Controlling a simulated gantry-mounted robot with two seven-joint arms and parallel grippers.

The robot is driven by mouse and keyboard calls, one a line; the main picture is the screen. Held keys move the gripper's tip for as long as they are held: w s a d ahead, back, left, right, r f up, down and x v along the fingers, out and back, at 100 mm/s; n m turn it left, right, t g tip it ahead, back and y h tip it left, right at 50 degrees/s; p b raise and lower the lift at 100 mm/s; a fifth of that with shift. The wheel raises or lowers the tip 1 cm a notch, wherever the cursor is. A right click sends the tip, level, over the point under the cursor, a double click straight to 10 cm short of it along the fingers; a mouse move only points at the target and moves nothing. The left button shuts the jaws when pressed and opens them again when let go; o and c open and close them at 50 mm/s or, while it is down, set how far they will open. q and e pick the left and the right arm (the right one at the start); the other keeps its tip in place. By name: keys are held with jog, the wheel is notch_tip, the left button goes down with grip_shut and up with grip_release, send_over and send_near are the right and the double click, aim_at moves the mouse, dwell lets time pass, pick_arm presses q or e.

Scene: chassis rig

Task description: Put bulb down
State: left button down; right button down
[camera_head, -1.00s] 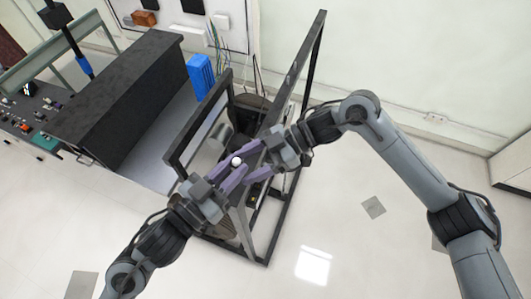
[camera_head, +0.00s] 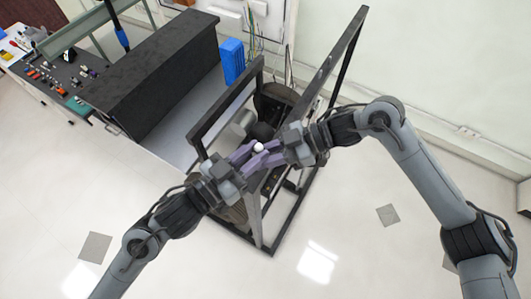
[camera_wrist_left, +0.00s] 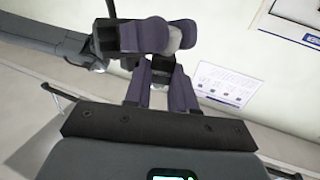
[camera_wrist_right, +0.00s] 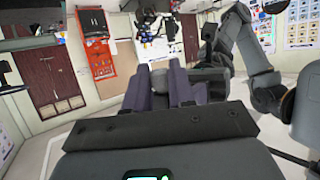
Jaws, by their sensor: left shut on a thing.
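The bulb (camera_head: 258,147) is a small white round thing at the fingertips of my grippers, high over the dark frame in the head view. My left gripper (camera_head: 250,153) comes from the lower left and is shut on the bulb. My right gripper (camera_head: 262,158) comes from the right, with its purple fingers spread and close beside the left fingers. In the right wrist view its fingers (camera_wrist_right: 160,85) stand apart. The left fingers (camera_wrist_left: 160,90) and the right gripper crossing ahead show in the left wrist view. Whether the right fingers touch the bulb is hidden.
A tall dark metal frame (camera_head: 343,60) stands under and around the grippers. A black box-shaped unit (camera_head: 160,70) and a blue bin (camera_head: 232,62) are at the upper left. A bench with small parts (camera_head: 66,78) is at the far left. The floor in front is mostly clear.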

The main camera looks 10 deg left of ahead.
pick_arm(q)
jog(key=c, duration=0.9)
grip_release()
jog(key=shift+s+d, duration=0.25)
jog(key=shift+d, duration=0.05)
jog(key=shift+o, duration=0.2)
jog(key=shift+a, duration=0.1)
pick_arm(e)
jog(key=shift+w+d, duration=0.1)
jog(key=shift+w, duration=0.15)
pick_arm(q)
jog(key=shift+w, duration=0.1)
